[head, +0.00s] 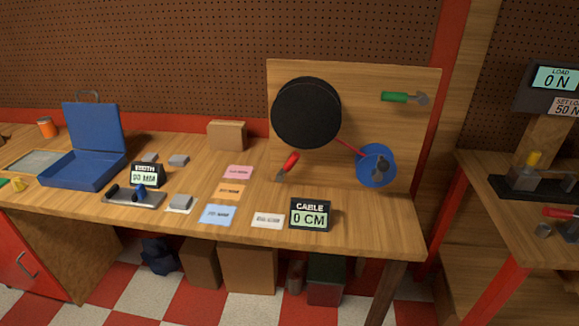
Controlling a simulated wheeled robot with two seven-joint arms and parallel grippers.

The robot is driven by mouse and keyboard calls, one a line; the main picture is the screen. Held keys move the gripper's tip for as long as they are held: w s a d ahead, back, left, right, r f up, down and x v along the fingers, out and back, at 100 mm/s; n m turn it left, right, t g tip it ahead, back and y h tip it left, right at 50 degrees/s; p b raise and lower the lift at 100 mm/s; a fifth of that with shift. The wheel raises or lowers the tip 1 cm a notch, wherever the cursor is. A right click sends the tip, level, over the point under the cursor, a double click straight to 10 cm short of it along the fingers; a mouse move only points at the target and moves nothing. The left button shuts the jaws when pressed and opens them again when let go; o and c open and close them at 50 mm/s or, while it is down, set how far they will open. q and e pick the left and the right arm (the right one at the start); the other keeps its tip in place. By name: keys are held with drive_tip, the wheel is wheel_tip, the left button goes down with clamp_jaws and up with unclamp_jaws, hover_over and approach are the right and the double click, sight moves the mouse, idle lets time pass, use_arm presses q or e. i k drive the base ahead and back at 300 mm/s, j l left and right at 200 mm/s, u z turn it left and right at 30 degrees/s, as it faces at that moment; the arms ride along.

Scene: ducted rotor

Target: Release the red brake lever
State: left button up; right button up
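A red-handled piece with a grey lower end, which looks like the red brake lever (290,162), is at the lower left of the upright wooden board (350,79). It tilts with its red end up and to the right, below the black drum (306,112). A blue reel (373,181) with a dark grey crank-like part is to its right. A thin red line (348,145) runs between drum and reel. The cable display (310,215) reads 0 CM. Neither of my grippers is in view.
An open blue case (92,128), a width display (146,175), grey blocks and coloured cards lie on the left bench. A green-handled hammer (405,97) is on the board. The right bench carries a load display (556,77) reading 0 N and another red handle (562,212).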

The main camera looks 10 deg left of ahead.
sight(280, 176)
drive_tip(key=i+l, duration=0.15)
drive_tip(key=l, duration=0.15)
drive_tip(key=i+l, duration=0.15)
drive_tip(key=l, duration=0.15)
drive_tip(key=i+l+u, duration=0.1)
drive_tip(key=l, duration=0.25)
drive_tip(key=i+l, duration=0.2)
drive_tip(key=l+u, duration=0.15)
drive_tip(key=u, duration=0.95)
